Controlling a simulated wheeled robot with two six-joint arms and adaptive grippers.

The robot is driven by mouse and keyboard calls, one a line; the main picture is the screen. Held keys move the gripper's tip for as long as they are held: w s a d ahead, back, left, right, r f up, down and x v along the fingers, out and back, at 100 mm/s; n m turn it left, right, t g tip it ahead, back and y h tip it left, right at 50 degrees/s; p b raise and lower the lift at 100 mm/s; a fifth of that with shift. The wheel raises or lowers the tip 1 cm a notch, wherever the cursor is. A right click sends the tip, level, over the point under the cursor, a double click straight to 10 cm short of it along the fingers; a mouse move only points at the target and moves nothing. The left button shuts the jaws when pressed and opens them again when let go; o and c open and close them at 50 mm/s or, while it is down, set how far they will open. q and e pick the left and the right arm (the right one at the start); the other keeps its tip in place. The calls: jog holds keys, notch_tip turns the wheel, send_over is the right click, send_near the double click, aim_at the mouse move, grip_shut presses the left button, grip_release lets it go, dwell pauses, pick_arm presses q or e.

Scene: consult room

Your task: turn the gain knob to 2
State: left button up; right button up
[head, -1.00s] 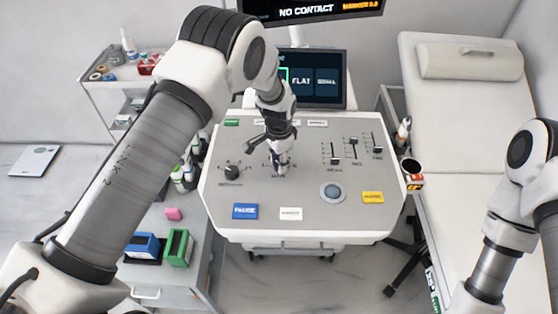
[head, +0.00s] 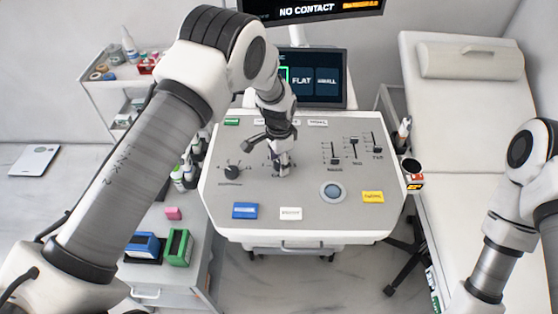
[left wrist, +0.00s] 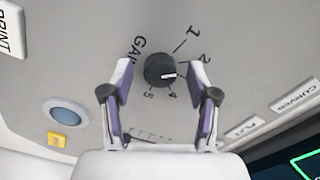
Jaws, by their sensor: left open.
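The gain knob (left wrist: 160,70) is a dark round knob with a white pointer mark, on the grey console panel (left wrist: 75,65). In the left wrist view its pointer faces right and slightly down, between the printed 2 and 4. The mark between these numbers is hidden behind a finger. My left gripper (left wrist: 161,77) is open, one finger on each side of the knob, with visible gaps. In the head view the left gripper (head: 282,167) is over the middle of the panel and hides the knob. Only my right arm shows at the right edge; its gripper is out of view.
Another dark knob (head: 232,171) sits left of the gripper. Sliders (head: 354,148), a round blue-grey button (head: 333,192), a blue button (head: 245,210) and a yellow button (head: 373,197) share the panel. A screen (head: 315,80) stands behind. A cup (head: 411,168) is beside the right edge.

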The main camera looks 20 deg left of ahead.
aim_at(279, 163)
pick_arm(q)
notch_tip(279, 163, up, 12)
dwell(0.3)
